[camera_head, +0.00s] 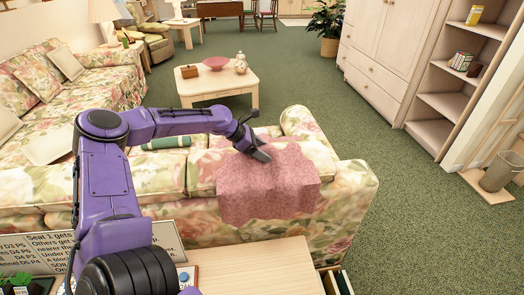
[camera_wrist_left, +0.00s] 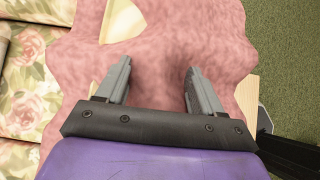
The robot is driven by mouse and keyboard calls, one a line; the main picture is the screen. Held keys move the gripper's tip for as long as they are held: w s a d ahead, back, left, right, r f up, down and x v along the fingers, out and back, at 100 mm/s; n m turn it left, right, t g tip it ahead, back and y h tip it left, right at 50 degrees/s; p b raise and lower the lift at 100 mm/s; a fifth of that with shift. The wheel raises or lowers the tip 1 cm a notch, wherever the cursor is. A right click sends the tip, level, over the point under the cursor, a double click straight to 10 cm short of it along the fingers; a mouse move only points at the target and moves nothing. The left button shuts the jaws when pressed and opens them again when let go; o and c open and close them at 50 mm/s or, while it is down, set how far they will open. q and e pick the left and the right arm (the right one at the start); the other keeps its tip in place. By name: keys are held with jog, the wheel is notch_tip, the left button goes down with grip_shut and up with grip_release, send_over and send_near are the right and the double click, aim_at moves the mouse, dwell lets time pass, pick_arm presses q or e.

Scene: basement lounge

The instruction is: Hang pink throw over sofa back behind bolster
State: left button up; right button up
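The pink throw (camera_head: 270,185) lies draped over the right part of the floral sofa's back (camera_head: 205,172), with its lower edge hanging down the near side. It fills most of the left wrist view (camera_wrist_left: 160,45). A green bolster (camera_head: 165,143) lies on the sofa, left of the throw and partly hidden by my arm and the sofa back. My left gripper (camera_head: 262,152) is just above the throw's top. In the left wrist view its fingers (camera_wrist_left: 158,68) are spread apart with no cloth visibly pinched between them. My right gripper is not in view.
A wooden surface (camera_head: 255,270) stands close in front, behind the sofa, with a printed sign (camera_head: 160,238) at left. A low table (camera_head: 215,88) with a pink bowl (camera_head: 216,63) stands beyond the sofa. Green carpet is clear at right (camera_head: 410,200).

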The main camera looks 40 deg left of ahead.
pick_arm(q)
jog(key=p+v, duration=0.6)
jog(key=v, duration=0.3)
jog(key=shift+s+r+p, duration=0.15)
jog(key=shift+r+p, duration=0.25)
jog(key=shift+s+a+r+p, duration=0.15)
jog(key=shift+s+a+p, duration=0.15)
